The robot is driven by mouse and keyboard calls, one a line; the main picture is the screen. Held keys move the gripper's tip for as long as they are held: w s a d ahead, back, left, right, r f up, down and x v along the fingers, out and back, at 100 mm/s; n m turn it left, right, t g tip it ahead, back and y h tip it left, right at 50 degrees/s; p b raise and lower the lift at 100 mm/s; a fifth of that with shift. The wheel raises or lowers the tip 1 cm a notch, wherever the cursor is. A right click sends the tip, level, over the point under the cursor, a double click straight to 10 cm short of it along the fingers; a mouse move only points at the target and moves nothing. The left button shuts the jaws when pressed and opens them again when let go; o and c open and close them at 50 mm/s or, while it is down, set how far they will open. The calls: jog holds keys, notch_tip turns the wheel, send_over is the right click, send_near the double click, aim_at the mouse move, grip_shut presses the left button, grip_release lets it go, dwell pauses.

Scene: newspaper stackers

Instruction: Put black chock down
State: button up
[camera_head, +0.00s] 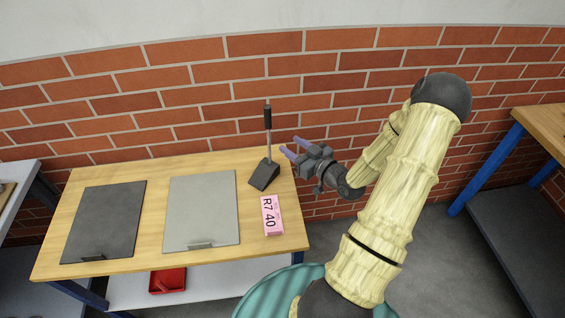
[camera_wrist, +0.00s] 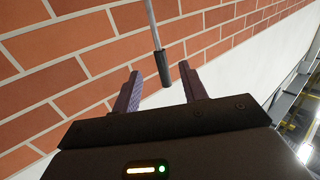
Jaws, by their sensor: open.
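The black chock (camera_head: 264,175) is a dark wedge with a thin upright rod and a black handle (camera_head: 267,118). It rests on the wooden table (camera_head: 150,172) near the back right corner. My gripper (camera_head: 290,147) is open, with purple fingers, just right of the rod and above the wedge. In the wrist view the black handle (camera_wrist: 160,68) and grey rod show ahead of the spread fingers (camera_wrist: 160,88), with clear space between them and the handle. The wedge is out of the wrist view.
A dark plate (camera_head: 105,220) and a light grey plate (camera_head: 202,208) lie on the table left of the chock. A pink box (camera_head: 271,215) marked R7 40 lies in front of it. A red tray (camera_head: 167,280) sits on the lower shelf. A brick wall (camera_head: 200,110) stands close behind.

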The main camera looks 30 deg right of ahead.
jog(key=a+f+g+h, duration=0.2)
jog(key=a+g+h, duration=0.1)
jog(key=a+g, duration=0.35)
jog(key=s+a+r+m+g+h, duration=0.1)
jog(key=s+a+r+g, duration=0.3)
jog(key=s, duration=0.3)
jog(key=s+a+r+m+g, duration=0.2)
jog(key=s+a+r+g, duration=0.1)
jog(key=s+a, duration=0.3)
jog(key=shift+s+a+r+g+h, duration=0.4)
jog(key=shift+s+r, duration=0.35)
jog(key=shift+s, duration=0.5)
jog(key=shift+w, duration=0.1)
jog(key=shift+c, duration=0.7)
